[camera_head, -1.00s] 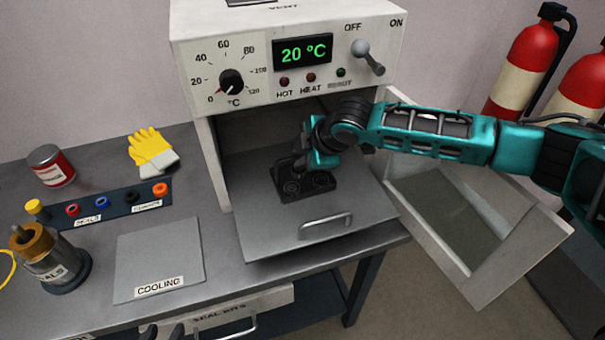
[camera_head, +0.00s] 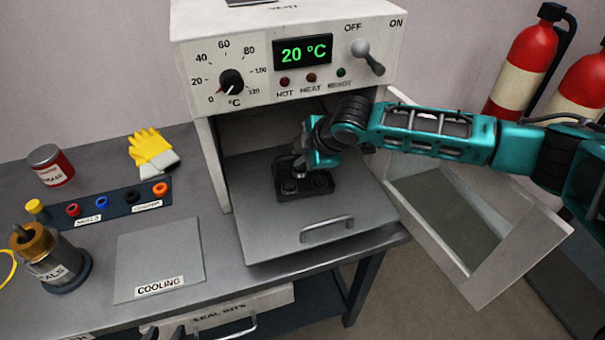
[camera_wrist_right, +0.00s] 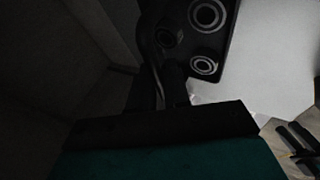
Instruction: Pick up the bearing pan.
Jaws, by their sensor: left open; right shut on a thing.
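The bearing pan (camera_head: 305,191) is a small dark pan with round ring-shaped bearings in it. It rests on the grey pulled-out shelf (camera_head: 275,235) of the oven in the head view. In the right wrist view the pan (camera_wrist_right: 219,42) is at the top, with several rings showing. My right gripper (camera_head: 299,168) reaches in from the right and is shut on the pan at its back left. The exact grip is dark and partly hidden by the wrist. My left gripper (camera_head: 172,332) barely shows at the bottom edge, open and empty.
The oven (camera_head: 190,60) reads 20 °C, and its door (camera_head: 520,245) hangs open at the right. The grey cooling plate (camera_head: 160,250) is bare on the bench.

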